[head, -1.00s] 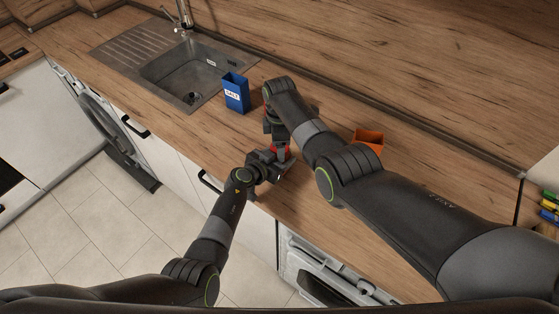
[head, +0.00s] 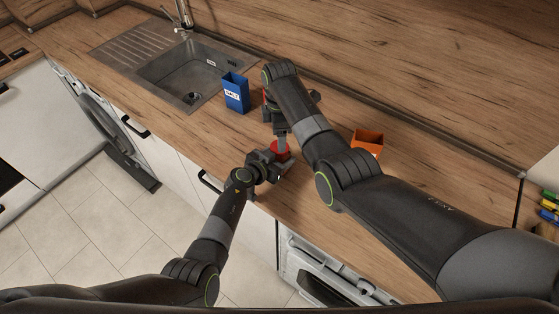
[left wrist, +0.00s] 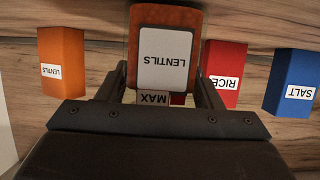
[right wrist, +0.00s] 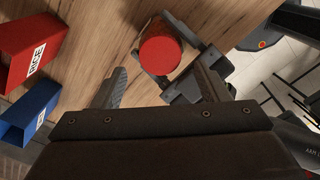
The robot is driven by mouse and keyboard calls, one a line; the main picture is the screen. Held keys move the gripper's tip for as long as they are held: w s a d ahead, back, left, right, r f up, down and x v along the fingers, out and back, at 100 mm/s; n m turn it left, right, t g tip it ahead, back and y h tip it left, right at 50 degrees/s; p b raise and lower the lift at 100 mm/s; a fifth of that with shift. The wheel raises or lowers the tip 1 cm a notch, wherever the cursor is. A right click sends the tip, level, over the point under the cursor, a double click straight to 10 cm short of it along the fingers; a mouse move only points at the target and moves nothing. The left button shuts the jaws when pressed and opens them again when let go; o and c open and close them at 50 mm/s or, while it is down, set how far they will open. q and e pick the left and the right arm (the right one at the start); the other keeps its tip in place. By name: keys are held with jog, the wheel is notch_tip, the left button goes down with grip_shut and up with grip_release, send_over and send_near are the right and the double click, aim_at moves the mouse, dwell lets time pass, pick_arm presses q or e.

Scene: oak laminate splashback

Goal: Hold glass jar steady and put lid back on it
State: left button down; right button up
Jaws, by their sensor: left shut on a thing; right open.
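The glass jar (left wrist: 165,22) has orange-brown contents and a white LENTILS label in the left wrist view. My left gripper (head: 266,166) is shut on the jar near the counter's front edge. The red round lid (right wrist: 160,52) lies over the top of the jar, and it also shows in the head view (head: 281,150). I cannot tell whether it sits fully flush. My right gripper (right wrist: 158,86) is open and empty above the lid, with its fingers apart and clear of it. In the head view the lid hides most of the jar.
A blue SALT box (head: 236,94) stands near the sink (head: 185,70). A red RICE box (left wrist: 224,70) stands behind the jar, mostly hidden by my right arm in the head view. An orange LENTILS box (head: 368,140) stands to the right. Counter left of the jar is clear.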

aim_at(279, 159)
jog(key=n, duration=0.1)
jog(key=r+n, duration=0.1)
jog(key=n, duration=0.1)
jog(key=r+n, duration=0.1)
jog(key=n, duration=0.3)
jog(key=r+n, duration=0.1)
jog(key=n, duration=0.1)
jog(key=shift+r, duration=0.15)
jog(key=shift+f, duration=4)
jog(key=c, duration=1)
jog(key=m, duration=0.9)
jog(key=shift+m, duration=0.3)
